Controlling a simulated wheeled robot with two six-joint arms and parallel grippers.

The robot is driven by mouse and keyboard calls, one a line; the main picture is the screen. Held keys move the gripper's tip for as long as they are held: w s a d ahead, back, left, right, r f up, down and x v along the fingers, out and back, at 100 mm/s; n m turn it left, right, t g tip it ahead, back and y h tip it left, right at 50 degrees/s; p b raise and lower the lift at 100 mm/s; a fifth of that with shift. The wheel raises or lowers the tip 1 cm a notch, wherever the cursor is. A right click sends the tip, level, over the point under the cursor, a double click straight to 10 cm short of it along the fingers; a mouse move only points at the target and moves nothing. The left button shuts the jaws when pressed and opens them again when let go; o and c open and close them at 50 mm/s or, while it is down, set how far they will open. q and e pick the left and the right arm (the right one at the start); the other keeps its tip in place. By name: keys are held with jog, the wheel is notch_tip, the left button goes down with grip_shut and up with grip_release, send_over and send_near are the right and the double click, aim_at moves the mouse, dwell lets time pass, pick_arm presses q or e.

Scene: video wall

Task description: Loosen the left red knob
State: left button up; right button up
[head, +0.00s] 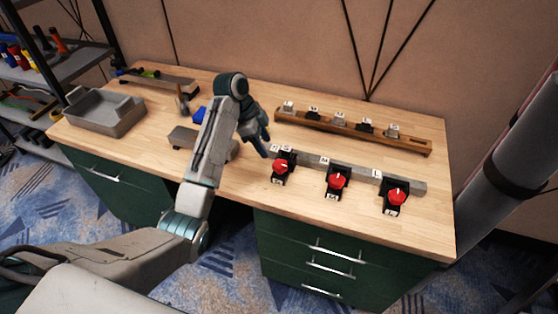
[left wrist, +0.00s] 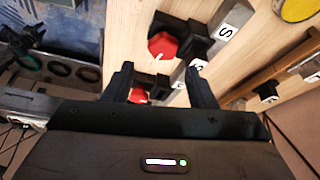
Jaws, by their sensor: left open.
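The left red knob (head: 280,166) sits on a black base at the left end of a grey bar on the workbench. It also shows in the left wrist view (left wrist: 163,46), beyond the fingertips, beside a white tag with an S. My left gripper (head: 264,146) is open and empty, just to the left of this knob and apart from it in the left wrist view (left wrist: 160,82). A middle red knob (head: 337,181) and a right red knob (head: 396,196) stand farther along the bar. My right gripper is not in view.
The grey bar (head: 350,169) runs behind the knobs. A wooden rail (head: 345,131) with several small labelled blocks lies behind it. A grey tray (head: 103,113) stands at the left of the workbench (head: 235,192). The bench front before the knobs is clear.

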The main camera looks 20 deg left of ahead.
aim_at(280, 164)
pick_arm(q)
jog(key=shift+m, duration=0.4)
jog(key=p+x, duration=0.1)
jog(key=x, duration=0.2)
jog(key=p+x, duration=0.1)
jog(key=x, duration=0.2)
jog(key=p+x, duration=0.1)
jog(key=x, duration=0.2)
jog(key=shift+w+d, duration=0.3)
jog(key=shift+f, duration=0.1)
jog(key=c, duration=0.7)
jog(key=shift+o, duration=0.2)
